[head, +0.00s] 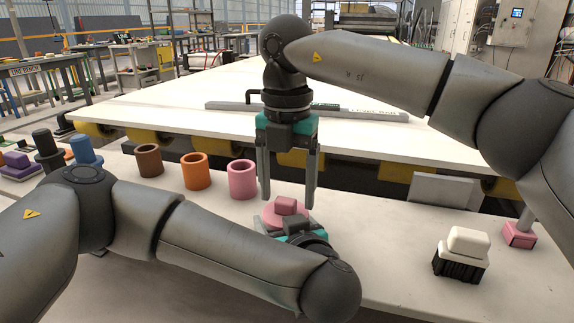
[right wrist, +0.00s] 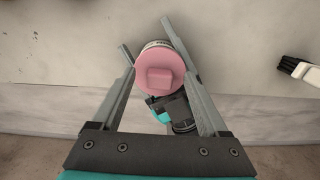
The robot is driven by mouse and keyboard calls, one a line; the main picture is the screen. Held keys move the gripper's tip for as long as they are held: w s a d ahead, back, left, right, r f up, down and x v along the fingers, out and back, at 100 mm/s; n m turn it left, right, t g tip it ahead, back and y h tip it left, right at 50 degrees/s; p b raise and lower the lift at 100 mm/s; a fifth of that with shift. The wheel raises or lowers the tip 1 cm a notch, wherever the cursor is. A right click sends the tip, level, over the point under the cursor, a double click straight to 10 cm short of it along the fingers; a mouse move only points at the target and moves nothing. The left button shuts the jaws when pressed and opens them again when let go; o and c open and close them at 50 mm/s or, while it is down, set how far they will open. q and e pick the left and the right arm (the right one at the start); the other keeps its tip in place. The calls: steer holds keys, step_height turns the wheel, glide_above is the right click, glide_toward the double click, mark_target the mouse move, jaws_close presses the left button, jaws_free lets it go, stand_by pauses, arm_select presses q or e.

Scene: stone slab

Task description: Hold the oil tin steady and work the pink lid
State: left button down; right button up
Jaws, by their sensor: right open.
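The oil tin's round pink lid (head: 287,206), with a raised blocky knob, shows near the middle of the slab. In the right wrist view the lid (right wrist: 158,75) covers most of the tin. A strip of the tin's printed side (right wrist: 156,44) shows past it. My left gripper (head: 297,226) is low at the tin, its fingers along both sides below the lid and apparently shut on the tin; the contact is partly hidden. My right gripper (head: 287,203) points down above the lid. Its fingers are open, one on each side of the knob, with nothing held.
Brown (head: 149,160), orange (head: 195,171) and pink (head: 242,179) cups stand left of the tin. A white block on a black brush-like base (head: 461,254) and a pink block (head: 520,235) stand right. A grey bar (head: 370,112) lies on the table behind.

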steer(key=shift+f, duration=0.3)
steer(key=shift+c, duration=0.4)
jaws_close()
stand_by(0.6)
